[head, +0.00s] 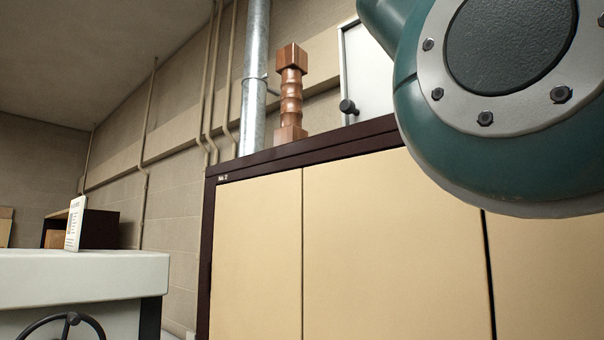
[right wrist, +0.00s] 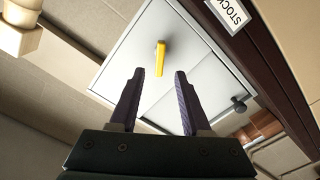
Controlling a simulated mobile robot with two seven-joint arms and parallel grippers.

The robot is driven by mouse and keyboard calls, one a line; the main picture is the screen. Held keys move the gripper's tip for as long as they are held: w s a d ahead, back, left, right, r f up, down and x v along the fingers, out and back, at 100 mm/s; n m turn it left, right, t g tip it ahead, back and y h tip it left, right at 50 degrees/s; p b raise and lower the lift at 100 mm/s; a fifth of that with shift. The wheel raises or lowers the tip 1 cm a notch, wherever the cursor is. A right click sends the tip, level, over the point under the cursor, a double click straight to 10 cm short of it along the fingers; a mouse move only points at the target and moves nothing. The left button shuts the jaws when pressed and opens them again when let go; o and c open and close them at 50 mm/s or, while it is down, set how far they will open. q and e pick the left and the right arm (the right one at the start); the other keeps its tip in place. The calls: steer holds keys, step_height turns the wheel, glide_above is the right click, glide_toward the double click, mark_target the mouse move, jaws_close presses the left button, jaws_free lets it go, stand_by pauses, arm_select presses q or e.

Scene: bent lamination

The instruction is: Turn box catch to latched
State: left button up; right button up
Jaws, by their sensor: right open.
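The white box (right wrist: 205,68) fills the middle of the right wrist view and looks tilted there. A yellow catch (right wrist: 160,57) sits on its face, its long side running nearly up and down in that picture. Whether it is latched cannot be told. A dark round knob (right wrist: 238,104) is on the same face. My right gripper (right wrist: 160,74) is open, its two dark fingers pointing at the catch with a gap between them. The catch appears ahead of the fingertips, apart from them. In the head view the box (head: 370,75) is partly hidden by my arm. My left gripper is not in view.
The box stands on a dark-topped cabinet (head: 340,140) with cream doors. A copper-coloured turned post (head: 291,92) stands left of it, and a metal pipe (head: 254,85) runs up behind.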

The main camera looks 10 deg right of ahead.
steer(key=shift+p+x, duration=0.9)
steer(key=shift+x, duration=2.15)
steer(key=c, duration=0.7)
jaws_close()
